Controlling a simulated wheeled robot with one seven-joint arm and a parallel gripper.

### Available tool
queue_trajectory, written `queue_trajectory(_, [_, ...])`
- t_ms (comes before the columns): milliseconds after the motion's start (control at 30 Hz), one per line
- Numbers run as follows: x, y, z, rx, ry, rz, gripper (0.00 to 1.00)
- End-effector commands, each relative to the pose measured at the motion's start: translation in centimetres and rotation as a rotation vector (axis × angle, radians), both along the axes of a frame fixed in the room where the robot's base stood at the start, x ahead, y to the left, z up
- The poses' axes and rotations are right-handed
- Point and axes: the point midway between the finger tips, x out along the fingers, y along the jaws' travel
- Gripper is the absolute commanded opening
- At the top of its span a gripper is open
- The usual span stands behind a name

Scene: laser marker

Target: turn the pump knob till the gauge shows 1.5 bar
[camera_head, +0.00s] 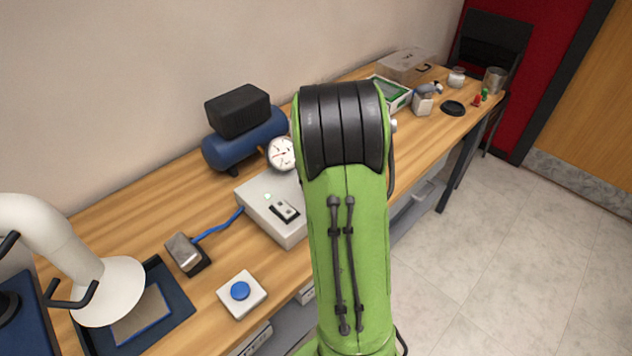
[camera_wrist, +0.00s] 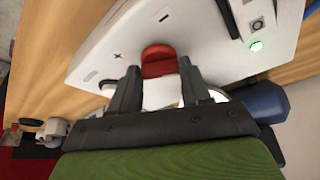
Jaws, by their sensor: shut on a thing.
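The red pump knob (camera_wrist: 158,62) shows in the wrist view on the pale face of the pump box (camera_wrist: 110,35). My gripper (camera_wrist: 158,75) is shut on the knob, one finger on each side of it. A plus-like mark and a minus mark are printed near the knob. In the head view the pump box (camera_head: 258,197) stands on the bench, and my green arm hides the knob and my gripper. The round white gauge (camera_head: 281,153) stands behind the box. It has a red needle, but its numbers are too small to read.
A blue tank with a black motor (camera_head: 238,110) stands behind the gauge by the wall. Several small items lie at the far right end.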

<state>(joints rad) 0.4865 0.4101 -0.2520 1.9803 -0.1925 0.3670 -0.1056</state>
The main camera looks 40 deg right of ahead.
Motion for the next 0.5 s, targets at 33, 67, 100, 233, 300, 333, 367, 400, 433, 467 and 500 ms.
queue_trajectory(33, [0.13, 0.10, 0.01, -0.002, -0.002, -0.040, 0.16])
queue_trajectory(67, [0.17, 0.15, 0.02, -0.002, -0.003, -0.067, 0.16])
queue_trajectory(100, [0.18, 0.16, 0.03, -0.002, -0.002, -0.107, 0.16])
queue_trajectory(233, [0.25, 0.25, 0.05, -0.001, -0.003, -0.230, 0.16])
queue_trajectory(300, [0.29, 0.32, 0.04, -0.001, -0.001, -0.297, 0.16])
queue_trajectory(333, [0.28, 0.31, 0.04, 0.000, -0.001, -0.326, 0.16])
queue_trajectory(367, [0.32, 0.34, 0.04, -0.001, -0.001, -0.353, 0.16])
queue_trajectory(400, [0.38, 0.38, 0.04, -0.001, -0.002, -0.391, 0.16])
queue_trajectory(433, [0.38, 0.38, 0.06, -0.001, -0.002, -0.420, 0.16])
queue_trajectory(467, [0.40, 0.39, 0.06, 0.000, -0.001, -0.449, 0.16])
queue_trajectory(500, [0.44, 0.41, 0.07, -0.001, -0.002, -0.487, 0.16])
